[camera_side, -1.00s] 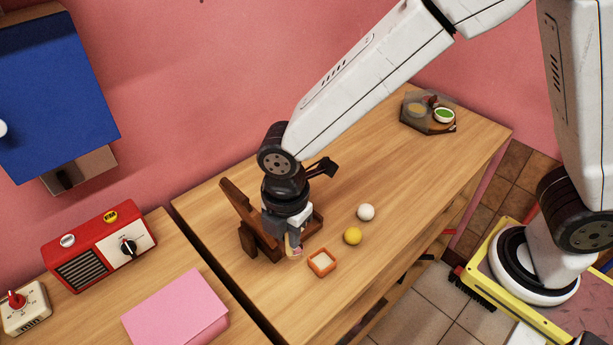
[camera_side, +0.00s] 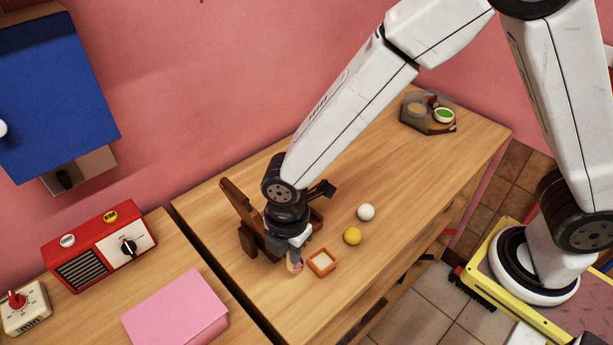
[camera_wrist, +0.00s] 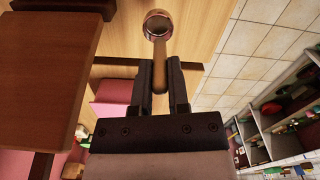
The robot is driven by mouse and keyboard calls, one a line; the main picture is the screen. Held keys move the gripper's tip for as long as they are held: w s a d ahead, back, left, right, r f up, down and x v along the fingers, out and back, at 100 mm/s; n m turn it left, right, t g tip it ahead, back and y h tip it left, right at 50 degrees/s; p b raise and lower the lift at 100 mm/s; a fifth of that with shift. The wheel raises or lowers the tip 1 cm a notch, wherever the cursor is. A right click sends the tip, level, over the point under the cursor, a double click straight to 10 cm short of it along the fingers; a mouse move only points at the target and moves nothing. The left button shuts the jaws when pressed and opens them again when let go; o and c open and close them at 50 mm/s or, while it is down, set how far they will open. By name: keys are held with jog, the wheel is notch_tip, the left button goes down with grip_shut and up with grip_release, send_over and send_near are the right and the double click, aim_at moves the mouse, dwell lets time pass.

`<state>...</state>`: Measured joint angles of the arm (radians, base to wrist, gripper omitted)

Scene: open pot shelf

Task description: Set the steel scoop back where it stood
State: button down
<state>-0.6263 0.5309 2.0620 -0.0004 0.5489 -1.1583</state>
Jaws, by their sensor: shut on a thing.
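My gripper (camera_wrist: 160,68) is shut on the wooden handle of the steel scoop (camera_wrist: 158,24) in the wrist view. The scoop's round, shiny bowl points away, beyond the fingertips. In the side view my gripper (camera_side: 292,252) points down just in front of a dark brown wooden stand, and only a small part of the scoop (camera_side: 295,266) shows under it, close above the tabletop. I cannot tell whether the scoop touches the table. A small orange square frame (camera_side: 321,263) with a pale inside lies just right of the scoop.
The dark brown stand (camera_side: 238,204) has a leaning board and is partly hidden by my wrist. A yellow ball (camera_side: 352,236) and a white ball (camera_side: 366,212) lie to the right. A tray of bowls (camera_side: 429,120) stands far back. The tabletop between is clear.

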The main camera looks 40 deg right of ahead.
aim_at(290, 268)
jog(key=shift+f, duration=2.1)
jog(key=shift+f, duration=0.4)
jog(key=c, duration=0.5)
grip_release()
jog(key=shift+c, duration=0.2)
jog(key=shift+r, duration=0.15)
jog(key=shift+r, duration=3.4)
jog(key=s+d+r+m+t, duration=0.1)
jog(key=d+r+m, duration=0.1)
jog(key=d+m, duration=0.8)
jog(key=s+d+r+m+t, duration=0.1)
jog(key=s+d+r+m, duration=0.1)
jog(key=d+m, duration=0.8)
jog(key=d, duration=0.3)
jog(key=shift+s+r+t, duration=0.2)
jog(key=shift+r+t, duration=0.1)
jog(key=shift+r, duration=0.1)
